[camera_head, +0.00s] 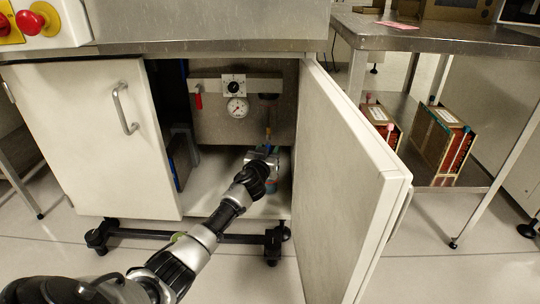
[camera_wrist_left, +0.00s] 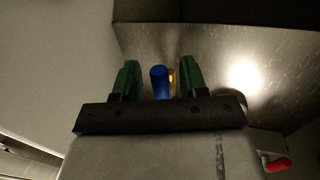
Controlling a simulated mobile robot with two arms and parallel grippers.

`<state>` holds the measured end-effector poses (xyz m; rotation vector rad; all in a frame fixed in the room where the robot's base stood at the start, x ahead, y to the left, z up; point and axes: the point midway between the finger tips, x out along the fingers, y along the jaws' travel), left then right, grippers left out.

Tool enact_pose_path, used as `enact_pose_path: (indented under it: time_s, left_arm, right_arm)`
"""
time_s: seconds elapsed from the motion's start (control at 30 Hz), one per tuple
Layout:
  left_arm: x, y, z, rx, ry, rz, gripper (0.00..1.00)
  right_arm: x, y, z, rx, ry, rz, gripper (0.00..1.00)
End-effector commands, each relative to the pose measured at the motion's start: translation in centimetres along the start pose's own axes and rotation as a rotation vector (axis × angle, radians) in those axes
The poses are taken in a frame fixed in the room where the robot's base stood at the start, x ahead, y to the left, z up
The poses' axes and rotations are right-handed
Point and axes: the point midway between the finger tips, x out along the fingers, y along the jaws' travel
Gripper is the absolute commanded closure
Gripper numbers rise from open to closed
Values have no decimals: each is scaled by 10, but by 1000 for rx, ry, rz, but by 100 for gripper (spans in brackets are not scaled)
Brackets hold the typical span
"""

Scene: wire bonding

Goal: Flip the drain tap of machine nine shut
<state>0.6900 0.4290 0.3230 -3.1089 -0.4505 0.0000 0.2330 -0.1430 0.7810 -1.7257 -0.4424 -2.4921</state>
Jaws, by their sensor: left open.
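The drain tap shows in the left wrist view as a blue handle (camera_wrist_left: 159,82) with a bit of brass behind it. In the head view the tap (camera_head: 268,132) hangs below a dark funnel-like fitting inside the open cabinet, partly hidden by my gripper. My left gripper (camera_head: 266,152) reaches into the cabinet at the tap. In the left wrist view its green fingers (camera_wrist_left: 160,72) stand open, one on each side of the blue handle, with gaps visible on both sides. My right gripper does not show.
The open right door (camera_head: 345,180) stands close to the right of my arm. A red handle (camera_head: 198,100) and a gauge (camera_head: 237,108) are on the panel left of the tap. A steel table (camera_head: 440,38) stands at the right.

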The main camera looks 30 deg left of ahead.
Motion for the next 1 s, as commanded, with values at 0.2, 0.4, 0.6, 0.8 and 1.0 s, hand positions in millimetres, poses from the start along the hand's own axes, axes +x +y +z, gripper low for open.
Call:
enact_pose_path:
  time_s: [0.2,0.4,0.6,0.8,1.0]
  left_arm:
    - [17,0,0,0,1,-1,57]
    - [19,0,0,0,-1,-1,57]
    - [19,0,0,0,0,0,69]
    - [19,0,0,0,0,0,100]
    - [19,0,-1,5,-2,0,100]
  right_arm:
    - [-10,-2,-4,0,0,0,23]
    - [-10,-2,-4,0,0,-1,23]
    - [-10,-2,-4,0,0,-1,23]
    - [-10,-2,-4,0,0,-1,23]
    - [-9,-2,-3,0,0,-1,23]
